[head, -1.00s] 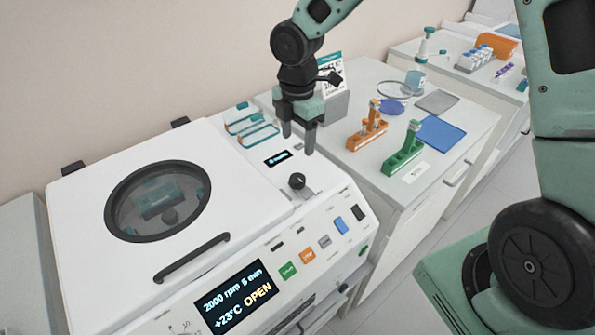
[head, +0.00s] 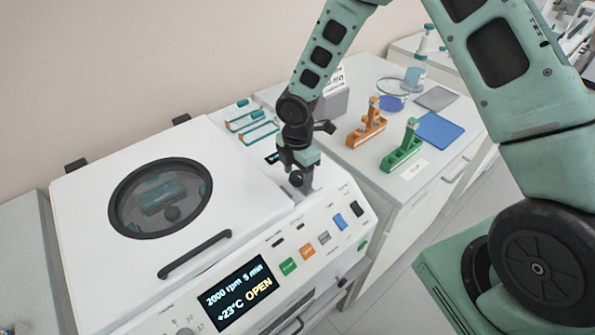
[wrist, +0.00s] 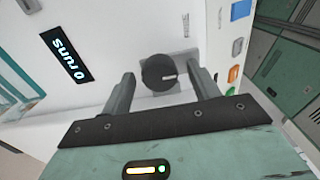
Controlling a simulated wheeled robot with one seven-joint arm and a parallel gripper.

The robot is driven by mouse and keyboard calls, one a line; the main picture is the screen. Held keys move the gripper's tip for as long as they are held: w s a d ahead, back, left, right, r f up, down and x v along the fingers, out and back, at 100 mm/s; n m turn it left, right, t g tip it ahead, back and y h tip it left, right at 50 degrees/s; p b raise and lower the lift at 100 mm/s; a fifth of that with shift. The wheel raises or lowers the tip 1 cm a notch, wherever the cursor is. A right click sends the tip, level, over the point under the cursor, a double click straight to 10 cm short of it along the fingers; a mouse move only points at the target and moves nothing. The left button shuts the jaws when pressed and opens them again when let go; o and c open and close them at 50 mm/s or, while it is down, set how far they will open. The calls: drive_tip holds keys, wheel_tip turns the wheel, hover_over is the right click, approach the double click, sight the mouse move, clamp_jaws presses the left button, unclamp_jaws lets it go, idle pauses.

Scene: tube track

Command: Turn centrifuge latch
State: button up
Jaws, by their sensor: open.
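The centrifuge (head: 232,160) is a white machine with a closed lid that has a round window (head: 160,198). Its display (head: 238,290) reads "2000 rpm 5 min", "+23°C" and "OPEN". The latch is a dark round knob with a pale mark, on the top panel right of the lid; it shows in the wrist view (wrist: 158,72) and partly in the head view (head: 296,179). My gripper (wrist: 160,88) is open, with one finger on each side of the knob and a visible gap to each. In the head view my gripper (head: 299,183) is low over the knob and partly hides it.
Coloured buttons (head: 306,250) line the machine's sloped front. A black lid handle (head: 194,254) lies left of the knob. Orange (head: 368,126) and green (head: 402,147) racks stand on the counter behind right. A small screen reading "0 runs" (wrist: 66,55) is near the knob.

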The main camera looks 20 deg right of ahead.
drive_tip(key=c, duration=1)
drive_tip(key=shift+m, duration=0.4)
drive_tip(key=m+b, duration=0.2)
drive_tip(key=m, duration=0.1)
drive_tip(key=shift+f, duration=0.1)
drive_tip(key=m+b, duration=0.2)
drive_tip(key=m, duration=0.3)
drive_tip(key=shift+m, duration=0.3)
drive_tip(key=m+b, duration=0.1)
drive_tip(key=m, duration=0.3)
drive_tip(key=shift+b, duration=0.35)
drive_tip(key=shift+m+b, duration=0.45)
drive_tip(key=shift+m, duration=1.75)
drive_tip(key=o, duration=1)
